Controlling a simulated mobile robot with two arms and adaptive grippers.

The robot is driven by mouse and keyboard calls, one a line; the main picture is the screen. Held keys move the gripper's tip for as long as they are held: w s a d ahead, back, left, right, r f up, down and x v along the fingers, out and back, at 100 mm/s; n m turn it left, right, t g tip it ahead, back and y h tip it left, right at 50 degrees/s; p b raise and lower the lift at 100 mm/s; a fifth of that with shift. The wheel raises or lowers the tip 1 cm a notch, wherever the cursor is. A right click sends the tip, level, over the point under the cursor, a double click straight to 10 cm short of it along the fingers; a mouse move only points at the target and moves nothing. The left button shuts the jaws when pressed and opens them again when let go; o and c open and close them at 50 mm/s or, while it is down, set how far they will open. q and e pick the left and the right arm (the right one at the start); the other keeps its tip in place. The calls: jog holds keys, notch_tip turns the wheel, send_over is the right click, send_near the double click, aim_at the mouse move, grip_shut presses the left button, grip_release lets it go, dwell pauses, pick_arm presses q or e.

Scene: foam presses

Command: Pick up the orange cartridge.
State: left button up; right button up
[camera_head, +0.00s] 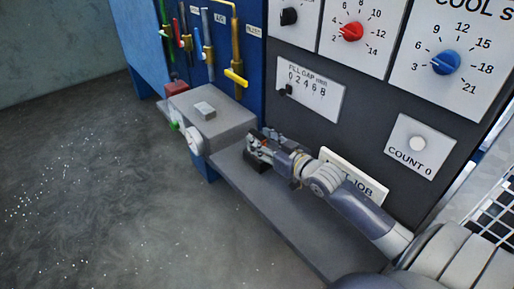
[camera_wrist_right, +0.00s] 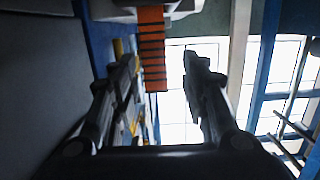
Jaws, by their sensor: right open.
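I cannot make out an orange cartridge for certain. In the right wrist view an orange strip with dark cross bands (camera_wrist_right: 152,45) hangs down from a pale grey part at the top, beyond my fingers; I cannot tell whether it is the cartridge. My right gripper (camera_head: 258,142) is low over the grey shelf in front of the dark panel, just right of a grey box. Its two fingers (camera_wrist_right: 160,68) stand apart in the wrist view, with no object held between them. A small dark block (camera_head: 256,163) is under the fingertips, partly hidden. My left gripper is not in view.
The grey shelf (camera_head: 290,225) runs along the panel under my right arm. The grey box (camera_head: 212,118) with a knob stands at its left end, beside a small red block (camera_head: 176,88). A white sign (camera_head: 352,172) is partly behind my arm. The floor (camera_head: 90,190) at left is clear.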

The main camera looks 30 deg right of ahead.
aim_at(250, 133)
jog(key=shift+w+f, duration=0.1)
jog(key=shift+w, duration=0.5)
jog(key=shift+w+f, duration=0.1)
jog(key=shift+w, duration=0.4)
jog(key=shift+w+p, duration=0.5)
jog(key=shift+w, duration=0.1)
jog(key=w, duration=0.3)
jog(key=shift+f+p, duration=0.3)
jog(key=shift+p, duration=0.05)
jog(key=shift+w+a+f, duration=0.1)
jog(key=shift+w, duration=0.25)
jog(key=shift+s, duration=0.1)
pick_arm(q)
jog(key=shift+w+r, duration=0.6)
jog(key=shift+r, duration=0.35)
pick_arm(e)
grip_shut()
